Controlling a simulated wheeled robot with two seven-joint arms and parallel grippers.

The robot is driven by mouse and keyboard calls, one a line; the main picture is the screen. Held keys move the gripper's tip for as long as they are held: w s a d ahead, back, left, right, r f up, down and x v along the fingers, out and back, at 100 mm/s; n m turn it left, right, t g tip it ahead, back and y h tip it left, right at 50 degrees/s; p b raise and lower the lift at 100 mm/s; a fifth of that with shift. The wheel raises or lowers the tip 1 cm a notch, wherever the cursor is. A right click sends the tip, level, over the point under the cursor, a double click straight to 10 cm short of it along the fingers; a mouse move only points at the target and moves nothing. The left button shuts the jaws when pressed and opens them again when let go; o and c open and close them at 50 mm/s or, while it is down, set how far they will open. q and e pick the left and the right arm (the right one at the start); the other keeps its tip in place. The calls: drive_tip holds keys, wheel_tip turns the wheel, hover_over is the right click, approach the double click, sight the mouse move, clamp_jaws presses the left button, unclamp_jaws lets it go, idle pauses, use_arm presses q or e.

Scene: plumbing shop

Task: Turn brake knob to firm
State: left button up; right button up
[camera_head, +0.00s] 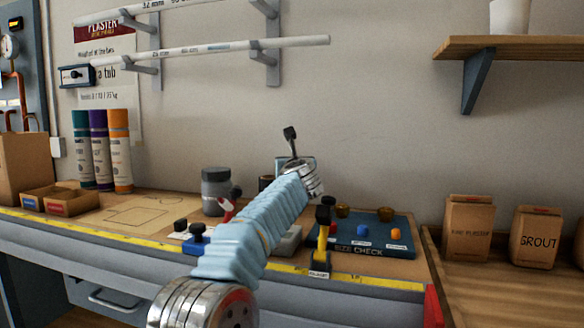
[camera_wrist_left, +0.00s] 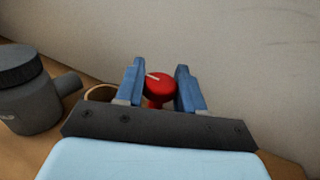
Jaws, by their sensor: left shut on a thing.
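The brake knob (camera_wrist_left: 160,86) is red and round, with a short pale mark on its top that points to the upper left in the left wrist view. My left gripper (camera_wrist_left: 161,84) is shut on this knob, with one blue finger on each side. In the head view my left arm reaches from the bottom over the bench to the wall side. The arm hides the knob there, and I cannot make out the fingertips. No "firm" marking is legible. My right gripper is not in view.
A grey jar (camera_head: 216,192) stands left of the arm; it also shows in the left wrist view (camera_wrist_left: 27,90).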

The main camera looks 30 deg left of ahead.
use_arm(q)
drive_tip(key=shift+r, duration=0.2)
drive_tip(key=o, duration=1)
drive_tip(key=shift+f, duration=0.1)
drive_tip(key=shift+c, duration=0.2)
wheel_tip(320, 180, up, 4)
drive_tip(key=p, duration=0.3)
drive_tip(key=s+d+r+b, duration=0.1)
drive_tip(key=s+d+r, duration=0.6)
drive_tip(key=s, duration=0.5)
wheel_tip(320, 180, up, 2)
drive_tip(key=shift+d+r, duration=0.1)
drive_tip(key=shift+d, duration=0.05)
